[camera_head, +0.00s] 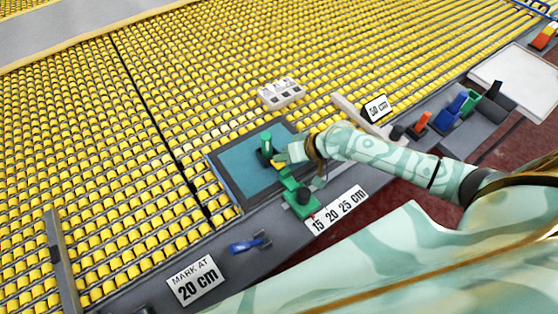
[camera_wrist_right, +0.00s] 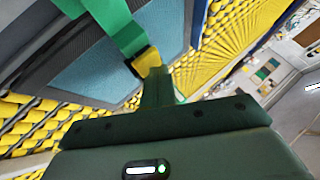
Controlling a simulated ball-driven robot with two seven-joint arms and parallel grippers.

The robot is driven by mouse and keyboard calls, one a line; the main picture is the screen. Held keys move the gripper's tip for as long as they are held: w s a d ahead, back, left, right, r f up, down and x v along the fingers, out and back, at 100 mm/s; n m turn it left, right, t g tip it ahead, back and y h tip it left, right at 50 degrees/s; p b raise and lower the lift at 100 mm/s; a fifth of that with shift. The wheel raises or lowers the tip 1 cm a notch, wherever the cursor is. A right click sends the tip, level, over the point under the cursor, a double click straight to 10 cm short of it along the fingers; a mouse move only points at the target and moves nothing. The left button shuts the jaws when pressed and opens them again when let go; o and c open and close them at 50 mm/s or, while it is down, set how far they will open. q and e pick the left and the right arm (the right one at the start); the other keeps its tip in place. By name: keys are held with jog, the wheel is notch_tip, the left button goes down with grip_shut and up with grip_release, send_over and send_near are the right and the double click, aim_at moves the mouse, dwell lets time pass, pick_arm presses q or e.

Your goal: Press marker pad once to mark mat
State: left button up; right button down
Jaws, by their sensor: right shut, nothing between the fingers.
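A teal mat-like panel (camera_head: 238,168) with a dark border lies at the near edge of the yellow roller bed. A green marking device (camera_head: 300,194) stands at its lower right edge, with an arm reaching over the panel. My right gripper (camera_head: 284,156) is shut and empty beside the post. In the right wrist view its fingertips (camera_wrist_right: 156,80) are right at the yellow piece (camera_wrist_right: 146,61); I cannot tell whether they touch. My left gripper is out of view.
A sign (camera_head: 194,280) reads "MARK AT 20 cm"; a strip (camera_head: 338,210) reads 15, 20, 25 cm. A blue tool (camera_head: 246,245) lies on the grey ledge. A white box (camera_head: 281,93) sits on the rollers. Coloured tools (camera_head: 452,108) stand right, near a white tray (camera_head: 510,78).

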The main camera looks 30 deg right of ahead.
jog(key=shift+f, duration=0.5)
jog(key=shift+r, duration=0.1)
dwell(0.5)
jog(key=shift+r+p, duration=0.95)
jog(key=shift+r, duration=0.15)
jog(key=shift+r, duration=0.1)
notch_tip(320, 180, up, 5)
jog(key=p, duration=0.5)
dwell(0.4)
